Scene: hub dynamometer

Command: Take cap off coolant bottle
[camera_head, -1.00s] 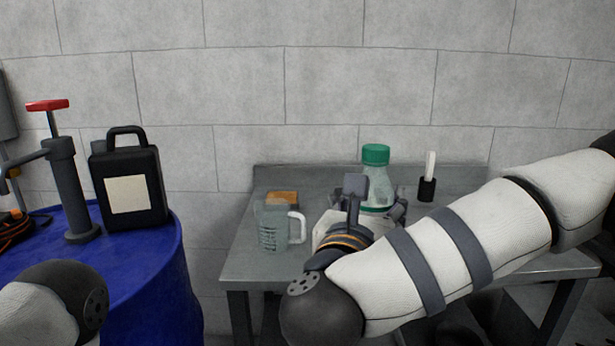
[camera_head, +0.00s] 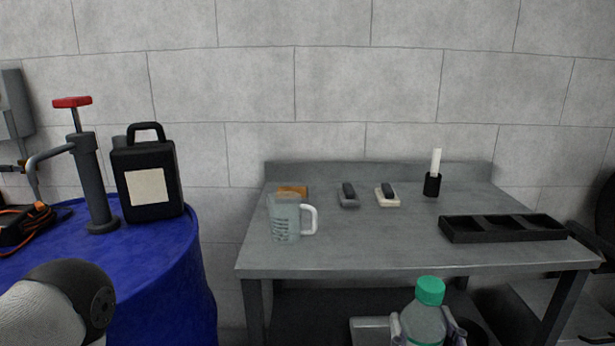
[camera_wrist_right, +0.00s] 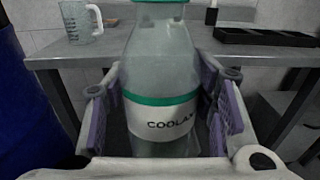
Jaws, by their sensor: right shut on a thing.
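The coolant bottle (camera_head: 424,320) is clear with a green cap (camera_head: 430,290), which sits on its top. My right gripper (camera_head: 427,335) is shut around the bottle's body and holds it upright in front of the table's front edge.
The grey metal table (camera_head: 350,245) holds a measuring jug (camera_head: 286,218), a black tray (camera_head: 500,228), two small brushes or blocks and a marker holder (camera_head: 432,185). A blue drum (camera_head: 160,270) with a black canister (camera_head: 148,180) and a pump (camera_head: 93,180) stands left.

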